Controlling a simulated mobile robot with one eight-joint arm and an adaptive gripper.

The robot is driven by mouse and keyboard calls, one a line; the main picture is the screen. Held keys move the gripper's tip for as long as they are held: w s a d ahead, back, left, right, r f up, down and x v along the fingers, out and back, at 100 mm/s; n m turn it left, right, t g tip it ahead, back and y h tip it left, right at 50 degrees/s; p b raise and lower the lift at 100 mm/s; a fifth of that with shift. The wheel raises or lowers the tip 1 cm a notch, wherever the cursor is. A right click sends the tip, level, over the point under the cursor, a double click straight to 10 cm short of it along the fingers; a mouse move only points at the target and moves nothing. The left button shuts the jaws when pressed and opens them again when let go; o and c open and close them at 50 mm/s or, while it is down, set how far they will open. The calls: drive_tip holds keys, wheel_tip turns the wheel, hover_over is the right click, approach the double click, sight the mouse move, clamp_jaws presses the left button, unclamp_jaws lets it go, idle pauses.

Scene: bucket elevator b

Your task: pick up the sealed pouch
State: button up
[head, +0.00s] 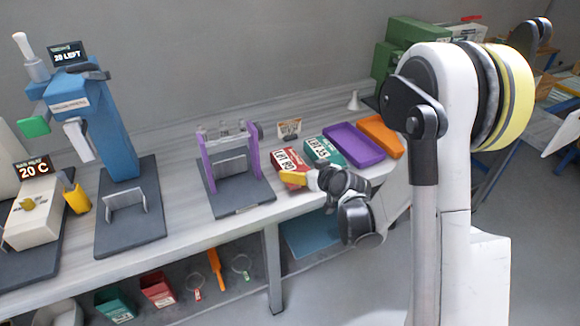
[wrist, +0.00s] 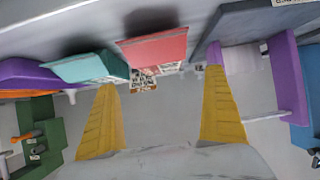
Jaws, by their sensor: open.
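I cannot clearly make out a sealed pouch in either view. My gripper (head: 305,178) is at the front edge of the bench, close to the red bin (head: 280,158) with a white lot label. In the wrist view my gripper (wrist: 160,78) shows two yellow fingers, wide apart with nothing between them. The red bin (wrist: 152,48) lies ahead of the gap between the fingertips, and the teal bin (wrist: 85,64) is ahead of the left finger. The bins' insides are mostly hidden in the wrist view.
Right of the red bin stand a teal bin (head: 318,144), a purple tray (head: 354,146) and an orange tray (head: 381,137). A small picture card (head: 288,128) stands behind. A purple-framed fixture (head: 203,165) stands left. A blue machine (head: 105,125) is farther left.

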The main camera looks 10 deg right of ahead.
sight(293, 165)
drive_tip(key=b+x, duration=0.3)
drive_tip(key=x, duration=0.6)
drive_tip(key=shift+w+a+f+b, duration=0.1)
drive_tip(key=shift+w+f+b, duration=0.1)
drive_tip(key=shift+b, duration=0.1)
drive_tip(key=shift+s+r, duration=0.1)
drive_tip(key=c, duration=0.9)
